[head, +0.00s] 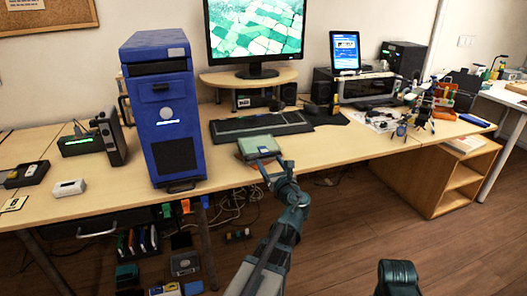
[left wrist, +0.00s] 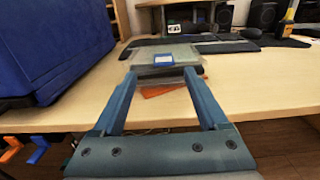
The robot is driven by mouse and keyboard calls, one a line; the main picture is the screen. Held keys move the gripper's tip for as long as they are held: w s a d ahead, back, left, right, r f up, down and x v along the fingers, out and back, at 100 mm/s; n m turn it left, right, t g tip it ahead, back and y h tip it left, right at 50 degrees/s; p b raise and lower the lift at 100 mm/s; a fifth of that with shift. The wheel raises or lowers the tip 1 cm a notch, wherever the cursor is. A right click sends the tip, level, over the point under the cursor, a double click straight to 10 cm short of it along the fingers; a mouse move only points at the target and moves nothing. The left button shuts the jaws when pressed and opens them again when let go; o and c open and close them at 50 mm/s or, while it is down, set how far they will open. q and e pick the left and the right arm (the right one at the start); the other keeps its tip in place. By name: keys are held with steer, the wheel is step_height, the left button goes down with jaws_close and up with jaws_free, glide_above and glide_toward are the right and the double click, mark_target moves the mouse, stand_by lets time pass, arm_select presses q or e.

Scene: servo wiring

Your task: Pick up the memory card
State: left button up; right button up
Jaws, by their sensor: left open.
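The memory card appears to be the small blue piece with a pale edge (left wrist: 164,60), lying on top of a grey-green box (left wrist: 178,50). In the head view it is a small blue patch (head: 265,151) on the box (head: 252,144) near the table's front edge. My left gripper (head: 268,168) is open at the near side of the box. In the left wrist view its two fingers (left wrist: 159,73) point at the box, one to each side of the card, with nothing between them.
A tall blue computer tower (head: 165,118) stands left of the box. A black keyboard (head: 260,126) lies behind it, below a monitor (head: 254,28) on a wooden riser. An orange flat item (left wrist: 160,91) sticks out under the box. Wood tabletop (head: 325,150) is clear to the right.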

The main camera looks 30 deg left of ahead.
mark_target(263, 150)
arm_select(q)
steer(key=x, duration=0.5)
steer(key=shift+w+d+f, duration=0.1)
steer(key=shift+w, duration=0.25)
jaws_close()
